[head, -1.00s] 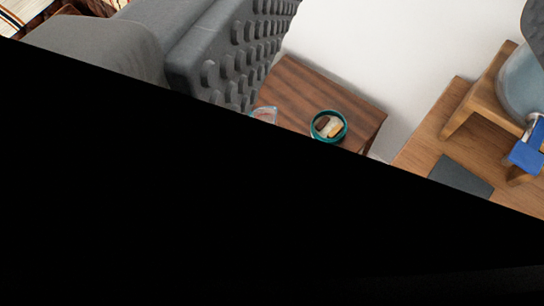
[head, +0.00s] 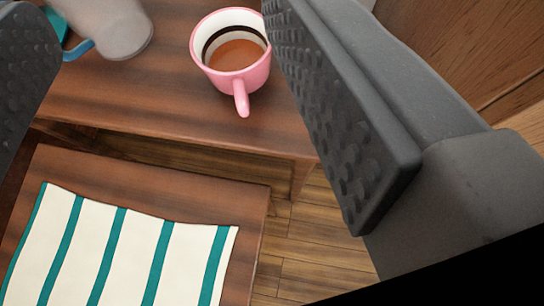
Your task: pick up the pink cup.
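The pink cup (head: 250,79) stands upright on a dark wooden table (head: 140,105), at the upper middle of the head view. It holds a brown drink, and its handle points toward the bottom of the picture. My gripper (head: 165,95) is open, with one finger at the left edge and the other right of centre. The cup shows between the fingers, close beside the right finger in the picture. That finger overlaps the cup's right edge, and I cannot tell whether they touch. Nothing is held.
A translucent grey vessel (head: 112,28) and a blue handle-like piece (head: 78,50) are at upper left, with a teal thing behind. A lower wooden surface (head: 247,215) bears a white and teal striped cloth (head: 140,245). Wooden floor (head: 318,240) shows between.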

